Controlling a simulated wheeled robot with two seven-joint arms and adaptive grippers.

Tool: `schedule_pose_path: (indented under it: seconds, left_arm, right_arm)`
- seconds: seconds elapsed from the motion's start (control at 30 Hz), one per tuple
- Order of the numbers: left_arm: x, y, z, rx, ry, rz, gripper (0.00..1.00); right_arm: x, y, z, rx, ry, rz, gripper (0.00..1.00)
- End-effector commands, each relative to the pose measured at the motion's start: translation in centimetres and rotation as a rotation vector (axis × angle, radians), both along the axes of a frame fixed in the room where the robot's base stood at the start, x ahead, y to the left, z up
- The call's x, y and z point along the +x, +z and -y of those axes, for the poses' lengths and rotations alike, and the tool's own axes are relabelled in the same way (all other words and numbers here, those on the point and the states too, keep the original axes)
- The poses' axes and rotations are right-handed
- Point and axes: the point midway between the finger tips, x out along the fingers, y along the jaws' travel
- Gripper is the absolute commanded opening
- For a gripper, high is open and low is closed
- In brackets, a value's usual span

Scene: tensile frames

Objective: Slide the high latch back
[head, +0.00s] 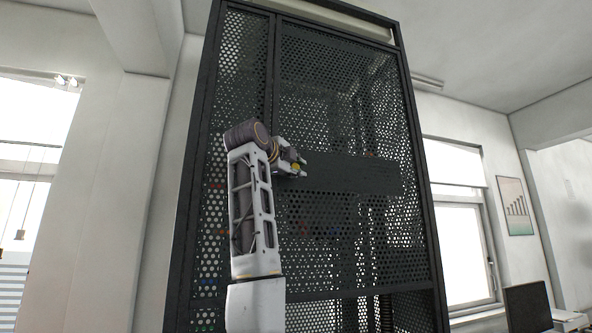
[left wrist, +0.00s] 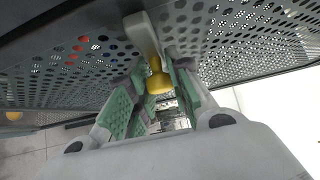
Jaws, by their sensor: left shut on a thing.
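The high latch shows in the left wrist view as a pale grey bar (left wrist: 143,36) with a yellow knob (left wrist: 158,80) at its end, in front of the dark perforated mesh. My left gripper (left wrist: 155,98) has its green-padded fingers on either side of the yellow knob and is shut on it. In the head view my left gripper (head: 299,165) is raised to the mesh front of the tall dark cabinet (head: 340,105), beside its solid dark middle band (head: 360,174). A small yellow spot shows at the fingers there; the rest of the latch is hidden. My right gripper is out of view.
The cabinet's dark frame post (head: 272,75) runs upright just left of my gripper. Windows stand at the left and right (head: 462,235). A monitor (head: 527,306) stands at the lower right. The air in front of the mesh looks clear.

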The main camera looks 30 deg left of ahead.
Motion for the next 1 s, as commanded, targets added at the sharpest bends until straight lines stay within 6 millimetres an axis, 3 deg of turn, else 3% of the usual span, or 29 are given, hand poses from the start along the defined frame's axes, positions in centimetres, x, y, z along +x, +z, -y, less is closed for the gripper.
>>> schedule_pose_path:
  seconds: [0.03,0.07,0.2,0.37,0.53,0.77,1.0]
  left_arm:
    - [0.1,-0.1,0.0,-0.001,-0.001,-0.003,0.0]
    - [0.1,-0.1,0.0,-0.001,-0.001,-0.003,0.24]
    - [0.1,-0.1,0.0,0.0,-0.001,-0.001,0.42]
    - [0.0,0.0,0.0,0.0,-0.001,0.0,0.43]
    - [0.0,0.0,0.0,0.0,-0.001,0.001,0.43]
    - [-0.7,0.1,0.0,0.0,0.0,0.002,0.43]
    - [-2.7,0.1,0.2,0.0,0.001,0.002,0.43]
  right_arm:
    - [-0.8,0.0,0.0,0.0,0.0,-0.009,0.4]
    - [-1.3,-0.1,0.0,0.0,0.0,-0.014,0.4]
    - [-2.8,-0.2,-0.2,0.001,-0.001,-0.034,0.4]
    - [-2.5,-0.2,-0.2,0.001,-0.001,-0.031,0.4]
    - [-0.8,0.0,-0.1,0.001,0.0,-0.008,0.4]
    - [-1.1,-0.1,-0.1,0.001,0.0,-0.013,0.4]
    - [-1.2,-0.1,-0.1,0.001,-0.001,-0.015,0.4]
